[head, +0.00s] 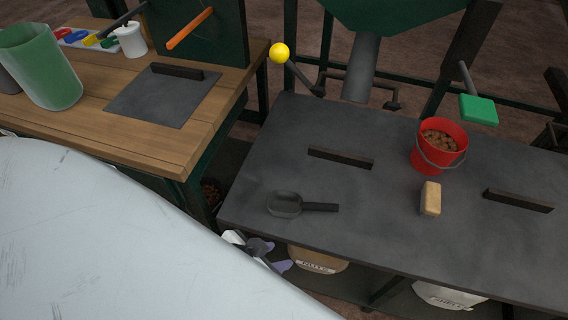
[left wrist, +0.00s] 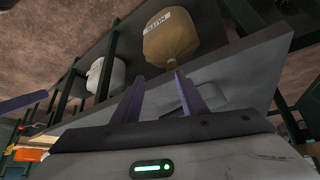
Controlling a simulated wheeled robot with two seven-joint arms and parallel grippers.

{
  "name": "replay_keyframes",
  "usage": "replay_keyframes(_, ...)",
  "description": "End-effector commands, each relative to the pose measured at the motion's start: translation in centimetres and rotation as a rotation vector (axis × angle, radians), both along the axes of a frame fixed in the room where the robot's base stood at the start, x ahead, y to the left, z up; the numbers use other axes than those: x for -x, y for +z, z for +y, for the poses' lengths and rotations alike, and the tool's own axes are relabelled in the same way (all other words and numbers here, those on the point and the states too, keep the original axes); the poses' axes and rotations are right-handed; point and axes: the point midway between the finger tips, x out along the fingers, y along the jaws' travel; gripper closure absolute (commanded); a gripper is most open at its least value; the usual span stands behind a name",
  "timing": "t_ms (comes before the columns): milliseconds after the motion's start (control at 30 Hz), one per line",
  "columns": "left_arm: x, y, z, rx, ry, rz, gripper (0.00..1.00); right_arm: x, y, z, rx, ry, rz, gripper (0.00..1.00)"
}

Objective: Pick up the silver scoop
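The scoop (head: 285,204) lies on the dark grey table (head: 260,160) near its front left edge. It looks dark grey, with its bowl to the left and its handle (head: 321,207) pointing right. My left gripper (head: 273,257) is just off the table's front edge, below and apart from the scoop in the head view, partly hidden by my pale arm. In the left wrist view its two purple fingers (left wrist: 160,88) stand apart with nothing clearly held between them. My right gripper is not in view.
A red bucket (head: 427,160) of brown pieces and a tan block (head: 431,199) stand to the right. Dark bars (head: 340,158) lie on the table. A labelled sack (head: 318,260) sits beneath it. A wooden bench (head: 150,145) with a green pitcher (head: 45,65) is at left.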

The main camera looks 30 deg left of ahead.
Motion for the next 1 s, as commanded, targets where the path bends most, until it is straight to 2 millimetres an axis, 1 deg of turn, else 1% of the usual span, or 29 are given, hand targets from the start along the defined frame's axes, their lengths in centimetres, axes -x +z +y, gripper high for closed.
replay_keyframes(33, -0.2, 1.9, 0.3, -0.014, -0.003, 0.021, 0.61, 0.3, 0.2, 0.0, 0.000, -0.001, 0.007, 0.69)
replay_keyframes(167, 0.0, 5.2, 0.7, -0.046, -0.034, 0.088, 0.61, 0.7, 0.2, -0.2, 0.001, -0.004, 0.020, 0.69)
replay_keyframes(200, -0.1, 6.4, 0.5, -0.053, -0.057, 0.101, 0.61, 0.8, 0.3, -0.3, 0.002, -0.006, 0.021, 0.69)
replay_keyframes(267, -0.9, 8.3, -0.3, -0.065, -0.123, 0.107, 0.61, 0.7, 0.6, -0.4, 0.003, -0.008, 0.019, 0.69)
replay_keyframes(300, -1.5, 9.0, -1.1, -0.069, -0.175, 0.103, 0.61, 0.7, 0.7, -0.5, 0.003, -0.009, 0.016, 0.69)
replay_keyframes(400, -3.2, 10.1, -3.3, -0.081, -0.309, 0.071, 0.61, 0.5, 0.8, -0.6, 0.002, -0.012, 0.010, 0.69)
replay_keyframes(533, -5.7, 10.7, -5.9, -0.106, -0.492, 0.018, 0.61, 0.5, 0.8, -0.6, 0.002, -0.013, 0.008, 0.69)
replay_keyframes(600, -7.1, 10.7, -6.8, -0.130, -0.592, -0.005, 0.61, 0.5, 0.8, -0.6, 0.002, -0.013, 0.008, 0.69)
replay_keyframes(667, -8.3, 10.6, -7.1, -0.157, -0.671, -0.019, 0.61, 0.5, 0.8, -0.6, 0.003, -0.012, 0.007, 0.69)
replay_keyframes(733, -9.8, 10.3, -6.7, -0.196, -0.751, -0.023, 0.61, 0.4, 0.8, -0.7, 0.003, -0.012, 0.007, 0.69)
replay_keyframes(800, -11.2, 10.1, -5.7, -0.232, -0.806, -0.018, 0.61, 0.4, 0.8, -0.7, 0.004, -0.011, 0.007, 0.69)
replay_keyframes(900, -12.9, 9.9, -3.8, -0.272, -0.846, -0.004, 0.61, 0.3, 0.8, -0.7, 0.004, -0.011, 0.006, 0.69)
replay_keyframes(1000, -14.0, 9.9, -2.3, -0.294, -0.860, 0.008, 0.61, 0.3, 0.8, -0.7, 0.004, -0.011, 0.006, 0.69)
